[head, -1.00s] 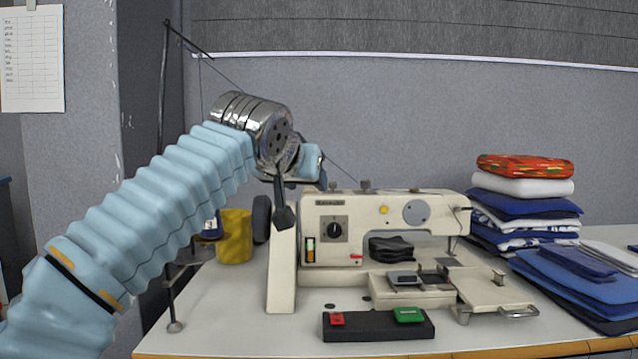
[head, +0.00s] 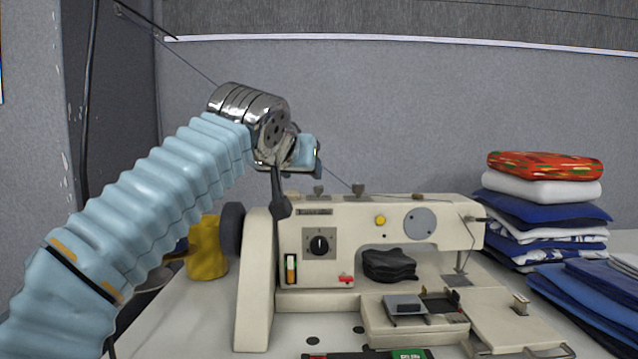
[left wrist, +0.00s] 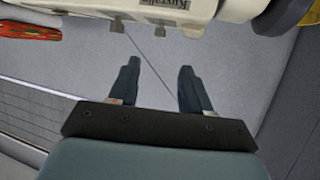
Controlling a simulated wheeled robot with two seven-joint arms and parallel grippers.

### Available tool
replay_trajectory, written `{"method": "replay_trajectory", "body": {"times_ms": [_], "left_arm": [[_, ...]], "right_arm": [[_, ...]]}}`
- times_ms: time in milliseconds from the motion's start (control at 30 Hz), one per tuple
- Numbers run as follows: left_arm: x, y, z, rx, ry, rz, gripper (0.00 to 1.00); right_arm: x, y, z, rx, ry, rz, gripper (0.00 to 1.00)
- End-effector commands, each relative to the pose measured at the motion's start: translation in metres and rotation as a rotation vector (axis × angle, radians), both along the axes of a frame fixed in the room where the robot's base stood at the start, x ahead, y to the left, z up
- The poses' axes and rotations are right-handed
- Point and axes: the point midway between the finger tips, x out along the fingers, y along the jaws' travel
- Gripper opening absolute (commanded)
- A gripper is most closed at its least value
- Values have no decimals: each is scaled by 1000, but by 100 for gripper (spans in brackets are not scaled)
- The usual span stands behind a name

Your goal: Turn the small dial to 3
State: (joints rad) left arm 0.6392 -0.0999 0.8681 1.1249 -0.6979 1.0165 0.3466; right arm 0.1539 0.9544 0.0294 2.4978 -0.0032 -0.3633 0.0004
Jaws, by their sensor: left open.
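The small dial (head: 318,245) is a black knob on a grey square plate on the front of a cream sewing machine (head: 420,215). Its number marks are too small to read. My left gripper (head: 280,206) hangs above and left of the dial, in front of the machine's upper left edge, apart from the dial. In the left wrist view the two dark fingers (left wrist: 158,80) are spread with nothing between them, and the machine's top edge (left wrist: 150,8) shows beyond them. The dial is not in that view. My right gripper is not in view.
A yellow cup (head: 207,250) stands left of the machine. A dark box with a green button (head: 410,354) lies in front. Folded cloths (head: 545,200) are stacked at the right. A thread runs above the machine.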

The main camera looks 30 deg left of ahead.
Motion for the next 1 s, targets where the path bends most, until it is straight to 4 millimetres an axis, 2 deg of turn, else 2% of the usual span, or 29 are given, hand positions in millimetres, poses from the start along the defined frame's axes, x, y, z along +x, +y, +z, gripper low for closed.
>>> {"method": "replay_trajectory", "body": {"times_ms": [300, 500, 700, 1000], "left_arm": [[62, 18, -25, -4, 3, -4, 48], [96, 28, -39, -3, 0, -4, 48], [111, 33, -47, -2, 0, -1, 48], [113, 33, -49, -1, -1, -1, 48]], "right_arm": [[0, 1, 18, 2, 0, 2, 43], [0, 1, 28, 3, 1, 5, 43], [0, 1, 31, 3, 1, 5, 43], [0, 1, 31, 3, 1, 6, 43]]}}
